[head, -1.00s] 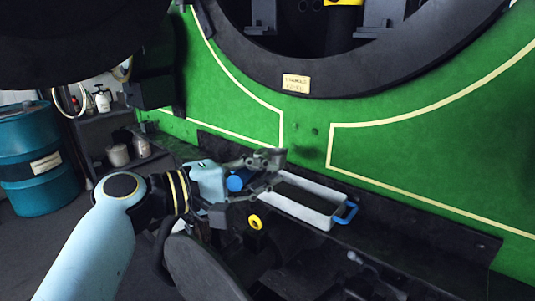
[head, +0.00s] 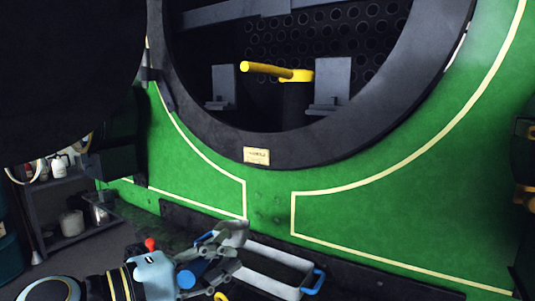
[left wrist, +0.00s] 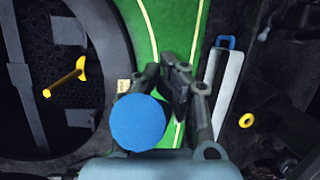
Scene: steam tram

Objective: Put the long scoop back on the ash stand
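My left gripper (head: 222,262) is at the bottom of the head view, left of a pale shallow tray; it also shows in the left wrist view (left wrist: 165,75). Its fingers converge around a blue round handle (head: 193,277), which looks like the long scoop's. In the left wrist view the handle end (left wrist: 138,122) faces the camera and hides what lies behind it. I cannot make out the ash stand for certain. My right gripper is not in view.
The pale tray (head: 262,284) with a blue handle (head: 314,282) lies beside the green panel (head: 390,220). A yellow lever (head: 265,70) sits inside the large round opening. Shelves (head: 65,225) with cans stand at left. A dark bulk fills the upper left.

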